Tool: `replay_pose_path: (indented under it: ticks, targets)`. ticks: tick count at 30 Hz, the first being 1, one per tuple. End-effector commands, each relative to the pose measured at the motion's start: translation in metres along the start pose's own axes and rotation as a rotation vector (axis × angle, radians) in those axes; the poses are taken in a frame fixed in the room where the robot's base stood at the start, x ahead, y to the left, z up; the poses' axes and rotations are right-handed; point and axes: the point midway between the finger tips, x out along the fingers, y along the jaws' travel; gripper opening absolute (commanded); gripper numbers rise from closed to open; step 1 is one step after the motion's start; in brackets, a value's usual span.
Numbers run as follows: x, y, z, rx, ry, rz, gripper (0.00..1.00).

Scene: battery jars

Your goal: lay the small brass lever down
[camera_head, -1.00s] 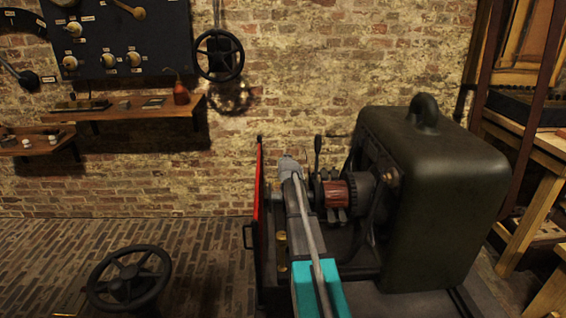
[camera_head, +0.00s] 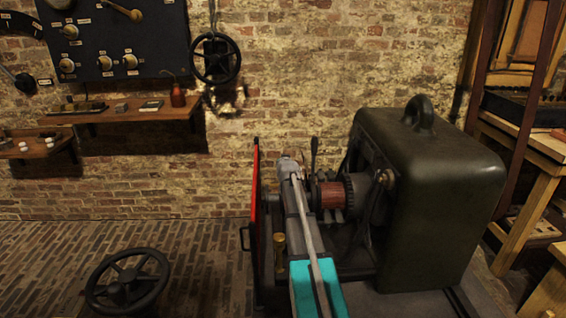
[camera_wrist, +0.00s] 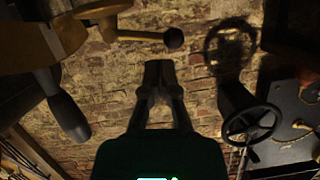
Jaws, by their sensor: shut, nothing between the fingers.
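In the wrist view a small brass lever (camera_wrist: 140,35) with a dark ball knob (camera_wrist: 174,38) runs sideways from a brass body (camera_wrist: 45,40) at upper left. My gripper (camera_wrist: 160,66) has its two dark fingers together, with nothing between them. Its tips are below the knob in the picture, apart from it. In the head view my arm's end reaches over the machine's left part and hides much there; I cannot make out the brass lever or the fingertips clearly.
A black-handled lever (camera_head: 314,153) stands beside the red-brown coil (camera_head: 332,195); a dark handle (camera_wrist: 66,108) is left of my fingers. The green housing (camera_head: 440,190) blocks the right, a red panel (camera_head: 255,190) the left. A handwheel (camera_head: 128,281) stands at lower left.

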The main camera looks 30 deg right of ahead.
Motion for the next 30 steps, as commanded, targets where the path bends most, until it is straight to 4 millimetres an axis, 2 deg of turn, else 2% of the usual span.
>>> replay_pose_path:
  ticks: [8, 15, 21, 30]
  targets:
    - [-0.017, -0.002, -0.022, 0.000, 0.000, 0.000, 0.00]
    - [-0.061, 0.000, -0.020, 0.000, 0.000, 0.001, 0.00]
    - [-0.092, 0.001, -0.020, 0.000, 0.000, 0.001, 0.00]
    - [-0.114, 0.001, -0.019, 0.000, 0.000, 0.001, 0.00]
